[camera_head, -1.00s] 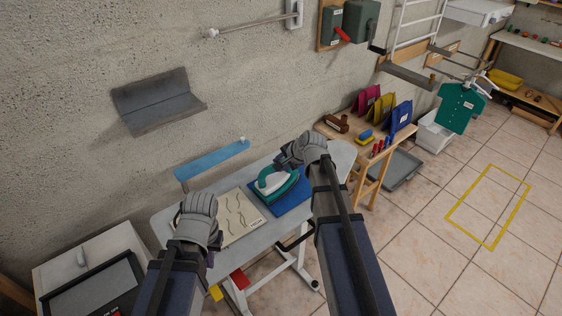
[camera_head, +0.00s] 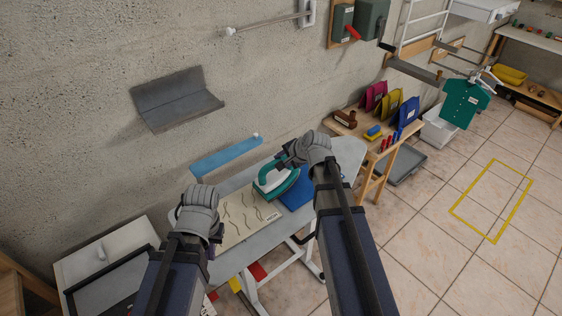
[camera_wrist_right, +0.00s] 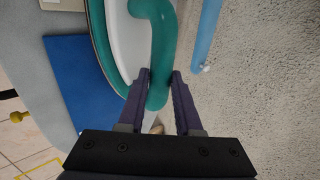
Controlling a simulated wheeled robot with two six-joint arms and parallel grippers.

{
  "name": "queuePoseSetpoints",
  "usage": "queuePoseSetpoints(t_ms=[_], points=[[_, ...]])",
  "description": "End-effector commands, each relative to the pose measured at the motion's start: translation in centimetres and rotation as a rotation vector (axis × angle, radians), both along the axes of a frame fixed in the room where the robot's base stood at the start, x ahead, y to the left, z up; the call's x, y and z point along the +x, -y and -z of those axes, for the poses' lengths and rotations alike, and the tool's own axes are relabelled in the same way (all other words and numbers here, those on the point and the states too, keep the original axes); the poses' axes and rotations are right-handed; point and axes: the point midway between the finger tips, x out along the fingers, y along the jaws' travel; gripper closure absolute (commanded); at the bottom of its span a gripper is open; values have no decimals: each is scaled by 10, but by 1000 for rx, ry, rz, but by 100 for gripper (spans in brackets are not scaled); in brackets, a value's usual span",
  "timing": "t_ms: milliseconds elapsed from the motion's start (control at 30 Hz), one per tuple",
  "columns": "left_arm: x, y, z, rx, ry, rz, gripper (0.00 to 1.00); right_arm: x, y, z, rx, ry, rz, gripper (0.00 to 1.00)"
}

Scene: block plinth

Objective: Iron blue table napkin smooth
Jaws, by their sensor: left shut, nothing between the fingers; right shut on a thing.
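The blue napkin (camera_head: 297,192) lies flat on the grey ironing board (camera_head: 226,263), partly hidden by the iron and my right arm. It also shows in the right wrist view (camera_wrist_right: 82,85), with no clear creases there. The teal and white iron (camera_head: 277,182) is at the napkin's left edge, beside a cream cloth (camera_head: 245,213) with wavy crease lines. I cannot tell whether it touches the board. My right gripper (camera_wrist_right: 161,82) is shut on the iron's teal handle (camera_wrist_right: 161,45). My left gripper (camera_head: 214,241) is shut and empty over the board's left part.
A blue strip (camera_head: 226,157) and a grey shelf (camera_head: 178,98) are on the wall behind. A wooden table (camera_head: 372,140) with coloured bags stands right of the board. A white cabinet (camera_head: 105,250) stands left. Floor at right is open.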

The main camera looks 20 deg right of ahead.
Motion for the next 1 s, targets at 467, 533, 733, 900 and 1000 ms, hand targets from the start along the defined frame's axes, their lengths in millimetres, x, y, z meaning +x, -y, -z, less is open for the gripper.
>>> queuePoseSetpoints(t_ms=[467, 533, 733, 900, 1000], points=[[0, 0, -46, 0, 0, 2, 100, 1, 2, -46, 0, 0, -4, 100], [0, 0, -48, 0, 0, 2, 100, 1, 2, -48, 1, 0, -5, 100], [0, 0, -47, 0, 0, 2, 100, 1, 2, -47, 1, 0, -5, 100], [0, 0, -47, 0, 0, 2, 100, 1, 2, -47, 1, 0, -5, 100], [0, 0, -47, 0, 0, 2, 100, 1, 2, -47, 1, 0, -5, 100]])
